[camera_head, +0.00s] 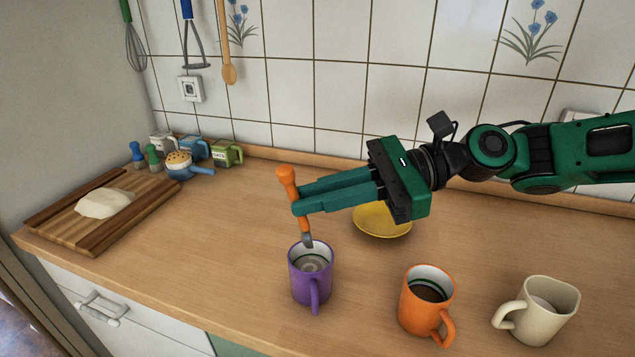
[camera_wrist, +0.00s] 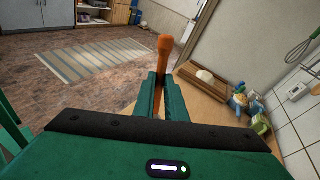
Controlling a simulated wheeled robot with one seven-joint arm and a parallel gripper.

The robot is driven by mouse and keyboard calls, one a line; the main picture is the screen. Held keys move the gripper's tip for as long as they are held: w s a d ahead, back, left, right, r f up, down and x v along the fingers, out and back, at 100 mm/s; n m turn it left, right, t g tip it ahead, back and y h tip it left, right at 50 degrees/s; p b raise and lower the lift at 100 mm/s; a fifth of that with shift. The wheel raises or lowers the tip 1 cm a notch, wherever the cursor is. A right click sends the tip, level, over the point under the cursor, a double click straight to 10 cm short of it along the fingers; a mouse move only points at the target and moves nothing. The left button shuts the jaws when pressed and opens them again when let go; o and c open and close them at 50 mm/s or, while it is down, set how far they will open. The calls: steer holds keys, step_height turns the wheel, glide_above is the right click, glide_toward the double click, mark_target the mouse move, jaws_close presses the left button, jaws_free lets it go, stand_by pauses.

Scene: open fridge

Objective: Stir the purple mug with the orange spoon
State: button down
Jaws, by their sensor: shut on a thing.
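The purple mug (camera_head: 311,282) stands upright on the wooden counter, its handle toward the front, with a greyish, ringed surface inside. My gripper (camera_head: 300,205) is shut on the orange spoon (camera_head: 287,180), which it holds nearly upright above the mug. The spoon's grey lower end (camera_head: 308,241) is at the mug's opening, near the far rim; I cannot tell whether it is inside. In the wrist view the orange handle (camera_wrist: 164,50) rises between my two green fingers (camera_wrist: 160,95). The mug is hidden in the wrist view.
An orange mug (camera_head: 428,300) with dark contents and a cream mug (camera_head: 537,310) stand to the right. A yellow dish (camera_head: 382,220) is behind my gripper. Counter between board and purple mug is clear.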

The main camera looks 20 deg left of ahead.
steer(key=shift+f, duration=5.25)
steer(key=shift+s+d, duration=0.35)
steer(key=shift+d, duration=0.15)
steer(key=shift+w+a, duration=0.35)
steer(key=shift+a, duration=0.1)
